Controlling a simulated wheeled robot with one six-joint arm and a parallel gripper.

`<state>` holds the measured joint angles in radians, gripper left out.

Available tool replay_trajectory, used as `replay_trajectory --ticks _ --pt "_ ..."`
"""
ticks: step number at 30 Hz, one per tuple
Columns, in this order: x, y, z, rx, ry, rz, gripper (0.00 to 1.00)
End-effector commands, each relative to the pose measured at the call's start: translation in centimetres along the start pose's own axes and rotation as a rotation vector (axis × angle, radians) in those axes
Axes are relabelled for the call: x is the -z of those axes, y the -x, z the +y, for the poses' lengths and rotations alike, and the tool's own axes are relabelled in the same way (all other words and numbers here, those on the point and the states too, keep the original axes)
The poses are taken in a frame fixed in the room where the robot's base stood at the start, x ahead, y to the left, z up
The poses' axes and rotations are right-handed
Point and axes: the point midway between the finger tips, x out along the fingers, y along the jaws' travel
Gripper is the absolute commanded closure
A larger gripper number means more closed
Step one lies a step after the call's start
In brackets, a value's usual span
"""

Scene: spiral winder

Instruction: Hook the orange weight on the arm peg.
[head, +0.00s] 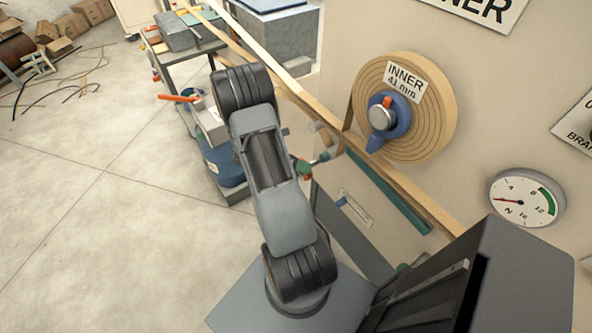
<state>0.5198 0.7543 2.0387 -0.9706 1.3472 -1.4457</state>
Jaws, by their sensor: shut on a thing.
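My arm's links cover the middle of the head view, and my gripper is not visible; it may be hidden behind them. I cannot make out the orange weight for sure. A small red and green piece (304,171) shows just right of my arm, beside a short grey rod (321,158) near the wall panel. Whether that rod is the arm peg I cannot tell. An orange-red bar (178,97) shows left of my arm, near a blue ring-shaped thing.
A tape roll labelled INNER (436,130) with a blue hub (395,132) is on the panel. A dial gauge (526,199) is at right. A bench (165,57) and a blue drum (218,168) stand left. The floor at left (90,220) is mostly clear.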

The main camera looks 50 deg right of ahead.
Motion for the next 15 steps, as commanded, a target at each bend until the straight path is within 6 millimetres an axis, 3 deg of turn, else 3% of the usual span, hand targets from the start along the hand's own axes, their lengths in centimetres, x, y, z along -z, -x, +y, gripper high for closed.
replay_trajectory --ticks 15 --pt "-2.9 -2.9 0.1 -0.001 -0.002 -0.002 0.80"
